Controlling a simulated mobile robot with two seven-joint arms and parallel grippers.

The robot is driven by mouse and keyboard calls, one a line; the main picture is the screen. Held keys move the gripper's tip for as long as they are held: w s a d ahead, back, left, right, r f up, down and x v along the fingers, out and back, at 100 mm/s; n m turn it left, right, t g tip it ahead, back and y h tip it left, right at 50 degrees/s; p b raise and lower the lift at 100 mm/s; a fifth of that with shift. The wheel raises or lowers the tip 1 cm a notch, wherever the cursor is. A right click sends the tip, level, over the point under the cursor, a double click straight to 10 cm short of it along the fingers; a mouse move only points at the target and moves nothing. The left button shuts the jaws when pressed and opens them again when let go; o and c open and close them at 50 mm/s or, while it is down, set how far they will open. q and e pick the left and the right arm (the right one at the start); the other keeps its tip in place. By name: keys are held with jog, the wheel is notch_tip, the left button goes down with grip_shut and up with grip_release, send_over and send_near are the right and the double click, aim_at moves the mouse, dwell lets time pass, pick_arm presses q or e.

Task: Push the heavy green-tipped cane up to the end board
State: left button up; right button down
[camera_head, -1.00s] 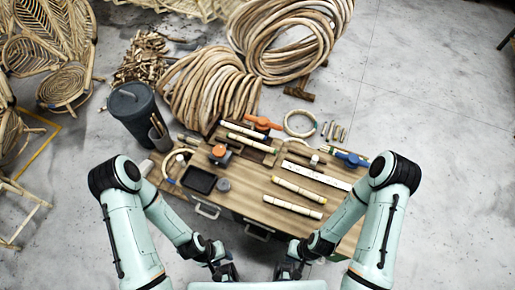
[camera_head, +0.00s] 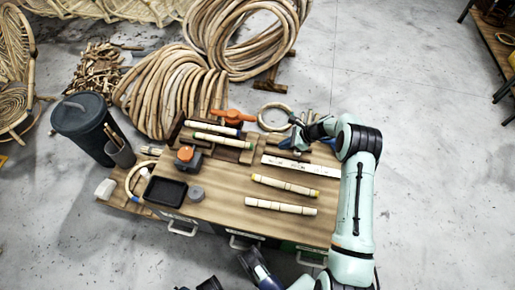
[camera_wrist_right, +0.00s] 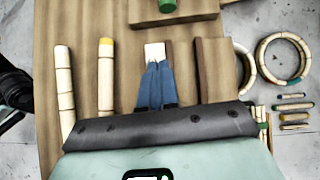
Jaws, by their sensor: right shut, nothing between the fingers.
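The green-tipped cane (camera_head: 223,141) lies in the wooden fixture at the back left of the table in the head view. A green tip (camera_wrist_right: 167,5) shows at the top edge of the right wrist view, over a wooden block (camera_wrist_right: 180,13). I cannot clearly pick out the end board. My right gripper (camera_head: 288,143) is shut and empty, to the right of the cane and apart from it. In the right wrist view its blue fingertips (camera_wrist_right: 156,64) are over the white ruler (camera_wrist_right: 155,51). Of my left gripper (camera_head: 209,284), only a dark part shows at the bottom edge.
Another pale cane (camera_head: 211,128) lies just behind. A yellow-tipped cane (camera_head: 284,186) and a plain-looking one (camera_head: 280,206) lie in front. An orange-topped item (camera_head: 186,154), black tray (camera_head: 166,191) and grey puck (camera_head: 196,194) stand left. A cane ring (camera_head: 274,116) lies behind.

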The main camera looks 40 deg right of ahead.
jog(key=shift+m+t, duration=0.3)
jog(key=w+f, duration=0.1)
jog(key=w+f+b, duration=0.1)
jog(key=w, duration=0.1)
jog(key=w+a+f+b, duration=0.1)
jog(key=shift+w, duration=0.3)
jog(key=b+x, duration=0.1)
jog(key=x, duration=0.2)
jog(key=shift+f, duration=0.2)
jog(key=shift+w+a, duration=0.9)
jog(key=shift+w, duration=0.2)
pick_arm(q)
notch_tip(320, 180, down, 6)
jog(key=s+a+g, duration=0.1)
jog(key=s+a, duration=0.1)
jog(key=shift+b, duration=0.35)
pick_arm(e)
jog(key=shift+w+a, duration=0.45)
jog(key=shift+w, duration=0.15)
pick_arm(q)
jog(key=shift+s, duration=0.1)
